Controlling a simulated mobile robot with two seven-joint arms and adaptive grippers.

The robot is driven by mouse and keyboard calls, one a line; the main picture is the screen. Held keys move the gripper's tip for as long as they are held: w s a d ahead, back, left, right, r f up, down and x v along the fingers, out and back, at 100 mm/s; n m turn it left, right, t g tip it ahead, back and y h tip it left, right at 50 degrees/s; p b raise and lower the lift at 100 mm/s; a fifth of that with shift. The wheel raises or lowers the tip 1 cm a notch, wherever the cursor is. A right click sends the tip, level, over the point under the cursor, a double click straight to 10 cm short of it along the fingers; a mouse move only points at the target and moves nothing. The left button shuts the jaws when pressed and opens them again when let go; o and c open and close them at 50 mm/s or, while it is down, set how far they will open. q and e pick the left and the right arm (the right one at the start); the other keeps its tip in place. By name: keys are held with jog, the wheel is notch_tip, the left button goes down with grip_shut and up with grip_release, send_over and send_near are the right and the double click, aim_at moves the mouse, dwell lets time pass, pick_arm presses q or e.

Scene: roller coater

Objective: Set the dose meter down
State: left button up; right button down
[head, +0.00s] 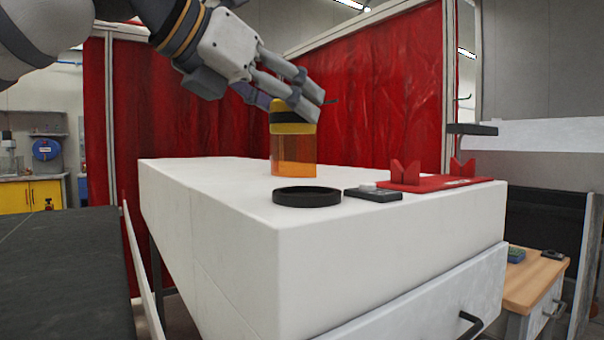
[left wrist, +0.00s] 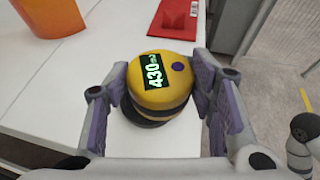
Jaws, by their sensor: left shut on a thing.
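The dose meter is a round yellow puck with a black band (head: 291,118). In the left wrist view its top (left wrist: 165,85) faces the camera, with a green display reading 430 and a purple button. My left gripper (head: 308,103) is shut on it, one finger on each side (left wrist: 165,98), and holds it above the white bench top (head: 235,187). A flat black round dish (head: 307,197) lies near the bench's front edge. In the left wrist view a dark rim (left wrist: 150,118) shows just below the meter, mostly hidden.
An orange translucent container (head: 294,158) stands behind the meter in the head view. Right of the dish are a small dark device (head: 373,195) and a red stand with V-shaped supports (head: 440,183). The bench's left part is clear. Red curtains (head: 365,95) hang behind.

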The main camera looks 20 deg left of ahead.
pick_arm(q)
jog(key=w+f, duration=0.2)
jog(key=f, duration=0.1)
jog(key=w+f, duration=0.2)
jog(key=w, duration=0.1)
jog(key=shift+d+f, duration=0.2)
jog(key=shift+f, duration=0.2)
jog(key=f, duration=0.3)
jog(key=shift+w, duration=0.25)
jog(key=shift+f, duration=0.1)
jog(key=shift+f, duration=0.1)
jog(key=o, duration=1.4)
jog(key=shift+f, duration=0.1)
jog(key=shift+o, duration=0.2)
